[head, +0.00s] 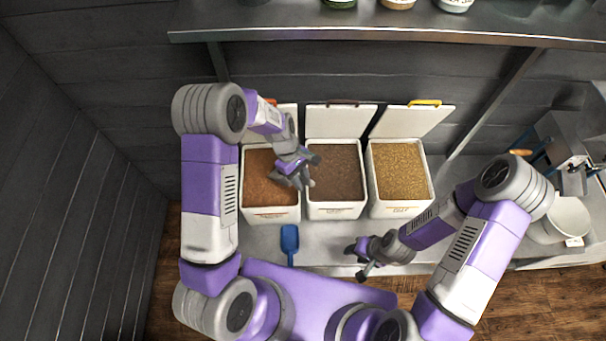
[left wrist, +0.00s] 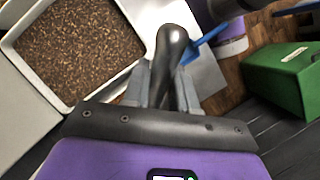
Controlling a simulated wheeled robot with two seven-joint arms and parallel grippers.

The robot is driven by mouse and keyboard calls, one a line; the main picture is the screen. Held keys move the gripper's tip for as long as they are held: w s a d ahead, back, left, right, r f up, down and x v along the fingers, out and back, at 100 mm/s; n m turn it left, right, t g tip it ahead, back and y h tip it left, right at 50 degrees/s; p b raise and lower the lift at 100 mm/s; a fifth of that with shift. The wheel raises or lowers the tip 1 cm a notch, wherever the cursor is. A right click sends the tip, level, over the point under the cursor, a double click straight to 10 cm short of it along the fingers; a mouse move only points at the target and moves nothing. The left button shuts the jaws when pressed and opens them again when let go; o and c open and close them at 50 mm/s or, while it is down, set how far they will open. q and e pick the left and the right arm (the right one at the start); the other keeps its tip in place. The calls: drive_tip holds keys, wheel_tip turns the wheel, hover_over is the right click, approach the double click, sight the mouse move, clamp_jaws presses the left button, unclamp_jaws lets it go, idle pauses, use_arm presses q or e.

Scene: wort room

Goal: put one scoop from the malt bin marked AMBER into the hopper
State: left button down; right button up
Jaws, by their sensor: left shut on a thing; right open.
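Three open white malt bins stand on the bench: one with reddish-brown grain (head: 269,182), one with darker brown grain (head: 335,172), one with golden grain (head: 402,170). Their front labels are too small to read. My left gripper (head: 303,180) is over the left and middle bins. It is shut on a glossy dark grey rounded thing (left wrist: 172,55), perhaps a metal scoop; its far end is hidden. A blue scoop (head: 290,241) lies on the bench before the left bin. My right gripper (head: 357,263) is open and empty near the front edge. A grey machine (head: 562,150), perhaps with the hopper, stands far right.
A white bucket (head: 568,218) stands by the machine. The bin lids are raised against the back wall, under a shelf (head: 380,38) with several jars. A green box (left wrist: 286,82) shows in the left wrist view. The bench (head: 325,238) is clear between blue scoop and right gripper.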

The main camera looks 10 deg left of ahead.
use_arm(q)
drive_tip(key=w+a+f+t+y+b, duration=0.1)
drive_tip(key=w+a+f+b, duration=0.15)
drive_tip(key=f+b, duration=0.35)
drive_tip(key=w+a+f+y+b, duration=0.1)
drive_tip(key=a+f+b, duration=0.25)
drive_tip(key=f, duration=0.45)
drive_tip(key=shift+s+d+r+t+y+p, duration=0.35)
drive_tip(key=shift+s+d+r+y+p, duration=0.2)
drive_tip(key=shift+d+r+p, duration=0.45)
drive_tip(key=shift+s+d+r+t+y+p, duration=0.4)
drive_tip(key=shift+d+r+p, duration=0.35)
drive_tip(key=shift+r+p, duration=0.55)
drive_tip(key=shift+s+d+r+t+y+p, duration=0.25)
drive_tip(key=shift+s+d+r+y+p, duration=0.35)
drive_tip(key=shift+d+r+p, duration=0.5)
drive_tip(key=shift+w+a+f, duration=0.1)
drive_tip(key=shift+a+f, duration=0.05)
drive_tip(key=shift+a, duration=0.1)
